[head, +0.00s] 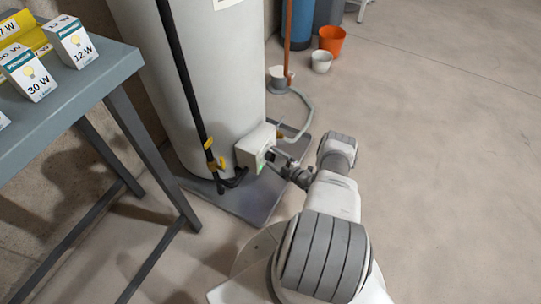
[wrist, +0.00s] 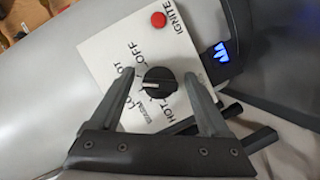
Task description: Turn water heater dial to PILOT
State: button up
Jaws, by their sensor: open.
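The water heater (head: 215,70) is a tall pale tank, with a white control box (head: 257,142) low on its front. In the wrist view the control panel (wrist: 105,42) carries a round black dial (wrist: 157,86) with printed labels around it. OFF and HOT are readable; others are partly hidden by the left finger. The dial's white mark lies on the left side of its face and points left in the picture. My gripper (wrist: 159,73) is open, with one finger on each side of the dial. A gap shows on both sides; finger depth is unclear.
A grey table (head: 95,70) with bulb boxes stands left. A black pipe with a yellow valve (head: 215,164) runs beside the control box. Floor at right is clear.

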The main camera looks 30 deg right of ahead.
jog(key=shift+w, duration=0.1)
jog(key=shift+c, duration=0.2)
grip_shut()
jog(key=shift+m+g, duration=0.3)
jog(key=shift+m, duration=0.3)
jog(key=shift+o, duration=0.2)
grip_release()
dwell(0.4)
